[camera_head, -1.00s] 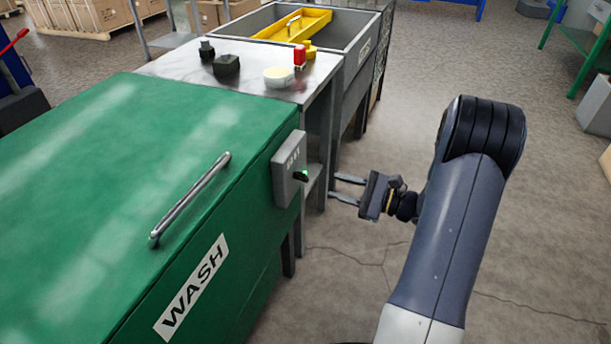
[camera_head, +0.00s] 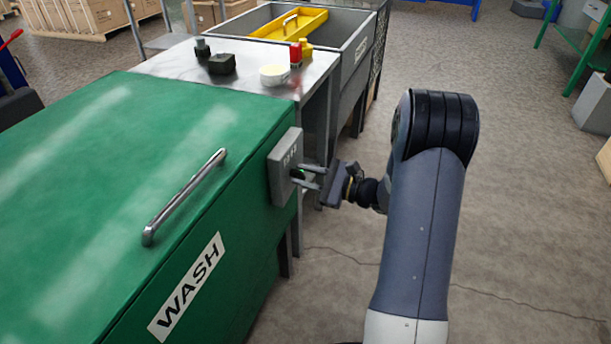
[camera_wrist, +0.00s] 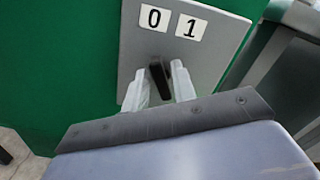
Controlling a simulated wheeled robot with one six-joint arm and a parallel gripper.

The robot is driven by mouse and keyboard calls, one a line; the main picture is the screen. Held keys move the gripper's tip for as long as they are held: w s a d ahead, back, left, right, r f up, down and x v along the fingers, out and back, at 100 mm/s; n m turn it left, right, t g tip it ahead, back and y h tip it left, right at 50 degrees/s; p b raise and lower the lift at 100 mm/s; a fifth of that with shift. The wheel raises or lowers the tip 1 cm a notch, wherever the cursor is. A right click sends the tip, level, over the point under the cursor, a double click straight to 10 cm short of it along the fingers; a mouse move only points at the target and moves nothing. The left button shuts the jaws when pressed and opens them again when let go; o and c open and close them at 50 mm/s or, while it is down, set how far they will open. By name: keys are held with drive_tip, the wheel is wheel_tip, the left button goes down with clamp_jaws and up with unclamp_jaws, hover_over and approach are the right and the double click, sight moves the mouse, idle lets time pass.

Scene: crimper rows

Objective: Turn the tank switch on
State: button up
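The tank switch is a dark knob (camera_wrist: 159,80) on a grey box (camera_head: 283,168) on the end face of the green tank (camera_head: 110,160) marked WASH. In the wrist view the box bears a 0 label (camera_wrist: 155,17) and a 1 label (camera_wrist: 190,27). The knob's upper end leans slightly left, below the 0. My gripper (camera_head: 302,176) is at the box, its two fingers reaching to either side of the knob. The fingers stand apart, with a gap at the left of the knob; contact on the right is unclear.
A metal handle (camera_head: 185,196) rises from the green tank. Behind it, a steel table (camera_head: 172,64) carries a few small items, and a grey sink (camera_head: 352,40) holds a yellow tray (camera_head: 290,24). The floor (camera_head: 540,210) at the right is open.

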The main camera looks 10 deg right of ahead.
clamp_jaws()
drive_tip(key=shift+m+p, duration=0.3)
drive_tip(key=shift+p, duration=0.05)
drive_tip(key=m+p, duration=0.2)
drive_tip(key=shift+r+m+p, duration=0.2)
drive_tip(key=shift+m+p, duration=0.1)
drive_tip(key=shift+p, duration=0.1)
drive_tip(key=m+p, duration=0.3)
drive_tip(key=shift+m, duration=0.3)
drive_tip(key=m+p, duration=0.4)
drive_tip(key=m, duration=0.1)
drive_tip(key=shift+w+d+f, duration=0.1)
drive_tip(key=shift+w+f, duration=0.05)
drive_tip(key=shift+f, duration=0.05)
drive_tip(key=shift+o, duration=1.1)
unclamp_jaws()
drive_tip(key=shift+d, duration=0.15)
